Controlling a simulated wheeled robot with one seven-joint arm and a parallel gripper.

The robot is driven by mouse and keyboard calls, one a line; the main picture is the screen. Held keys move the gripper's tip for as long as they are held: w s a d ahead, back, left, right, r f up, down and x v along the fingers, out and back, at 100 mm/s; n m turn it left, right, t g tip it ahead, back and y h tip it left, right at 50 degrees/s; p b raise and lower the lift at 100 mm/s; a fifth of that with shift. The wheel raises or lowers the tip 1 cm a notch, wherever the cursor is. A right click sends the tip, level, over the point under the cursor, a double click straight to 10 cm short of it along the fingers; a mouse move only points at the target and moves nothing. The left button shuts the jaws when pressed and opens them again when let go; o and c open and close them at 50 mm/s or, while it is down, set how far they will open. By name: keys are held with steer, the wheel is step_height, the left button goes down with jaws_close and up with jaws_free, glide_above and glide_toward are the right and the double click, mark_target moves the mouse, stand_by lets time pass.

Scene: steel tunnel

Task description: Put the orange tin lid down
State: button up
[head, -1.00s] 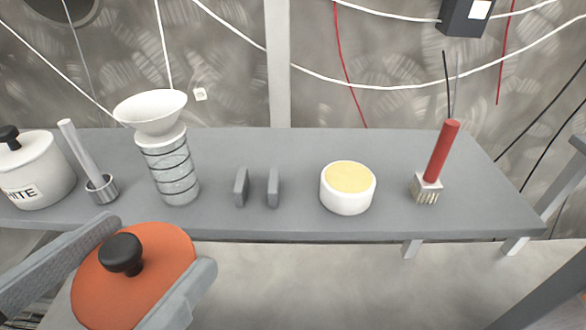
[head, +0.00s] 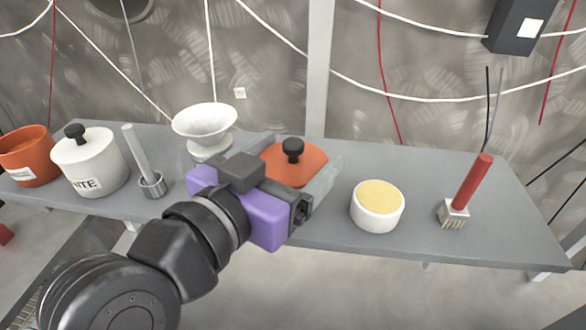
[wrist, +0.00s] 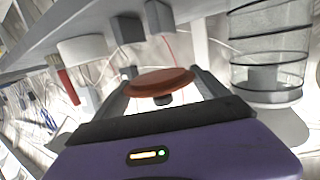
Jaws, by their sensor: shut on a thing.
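My gripper (head: 300,156) is shut on the orange tin lid (head: 308,172), its fingers on opposite sides of the rim. The lid is roughly level, black knob (head: 292,150) up. In the head view it covers the bench between the white funnel and the cream-topped bowl. The wrist view also shows the lid (wrist: 150,84), apart from two grey upright blocks (wrist: 127,28). The blocks are hidden in the head view now. An open orange tin (head: 28,168) with a label stands at the bench's far left.
The grey bench (head: 330,240) also holds a white lidded tin (head: 92,165), a pestle in a metal cup (head: 150,184), the funnel (head: 205,122) on a wire-banded jar, the bowl (head: 377,212) and a red-handled brush (head: 472,185). Bare bench shows right of the bowl.

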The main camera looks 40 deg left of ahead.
mark_target(293, 178)
step_height(293, 178, down, 3)
steer(key=shift+f+p, duration=0.1)
steer(key=shift+p, duration=0.4)
steer(key=shift+f, duration=0.1)
steer(key=shift+f, duration=0.1)
steer(key=shift+f+b, duration=0.4)
steer(key=shift+b, duration=0.1)
steer(key=shift+f, duration=0.1)
steer(key=o, duration=1.2)
